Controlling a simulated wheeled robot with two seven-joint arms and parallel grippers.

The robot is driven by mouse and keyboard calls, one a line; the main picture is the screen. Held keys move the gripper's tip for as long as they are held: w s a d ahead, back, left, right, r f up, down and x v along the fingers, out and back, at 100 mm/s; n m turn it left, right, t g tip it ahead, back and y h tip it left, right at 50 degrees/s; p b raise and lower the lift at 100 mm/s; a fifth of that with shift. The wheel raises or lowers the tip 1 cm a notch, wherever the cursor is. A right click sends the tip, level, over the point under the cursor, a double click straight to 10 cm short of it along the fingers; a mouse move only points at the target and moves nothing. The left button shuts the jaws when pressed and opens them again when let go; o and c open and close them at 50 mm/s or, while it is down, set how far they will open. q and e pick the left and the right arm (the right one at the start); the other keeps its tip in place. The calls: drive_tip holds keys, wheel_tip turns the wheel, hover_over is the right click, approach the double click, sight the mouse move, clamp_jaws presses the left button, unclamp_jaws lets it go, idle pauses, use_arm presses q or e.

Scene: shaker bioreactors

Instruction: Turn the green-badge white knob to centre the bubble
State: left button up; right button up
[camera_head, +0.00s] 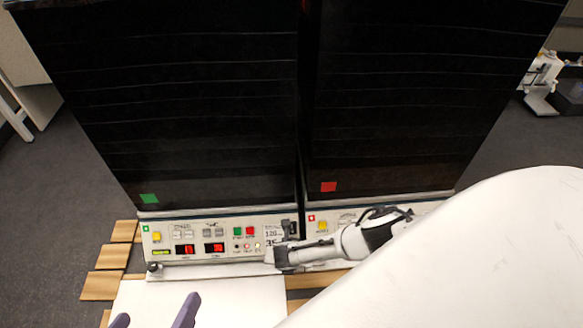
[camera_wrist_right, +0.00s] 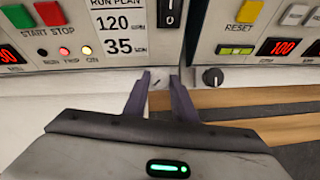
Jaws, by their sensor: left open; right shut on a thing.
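The green-badge shaker (camera_head: 219,220) stands at the left in the head view, its green badge (camera_head: 146,229) at the panel's left end. A yellow-green level (camera_head: 160,252) sits low on that panel; its bubble is too small to make out. My right gripper (camera_wrist_right: 160,84) is shut on a pale knob (camera_wrist_right: 159,77) with a dark mark, under the green-badge panel's right end. In the head view my right gripper (camera_head: 283,258) hides this knob. My left gripper (camera_head: 156,309) is open and empty at the bottom left, over a white surface.
The red-badge shaker (camera_head: 325,220) stands close on the right. Its dark knob (camera_wrist_right: 213,77) is just right of my right fingers, below its own level (camera_wrist_right: 235,49). A dark knob (camera_head: 153,267) is at the green-badge unit's left end. Wooden slats (camera_head: 104,285) lie at the left.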

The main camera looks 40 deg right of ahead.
drive_tip(key=m, duration=0.2)
drive_tip(key=shift+w+a+m+g+h, duration=0.1)
drive_tip(key=shift+w+m+g+h, duration=0.1)
drive_tip(key=shift+m+g+h, duration=0.1)
drive_tip(key=shift+w+r+m+g, duration=0.15)
drive_tip(key=shift+w+m+g, duration=0.2)
drive_tip(key=shift+m, duration=0.55)
drive_tip(key=shift+s, duration=0.15)
drive_tip(key=o, duration=0.8)
drive_tip(key=shift+h, duration=0.3)
drive_tip(key=shift+c, duration=0.2)
drive_tip(key=shift+s, duration=0.1)
drive_tip(key=shift+s, duration=0.1)
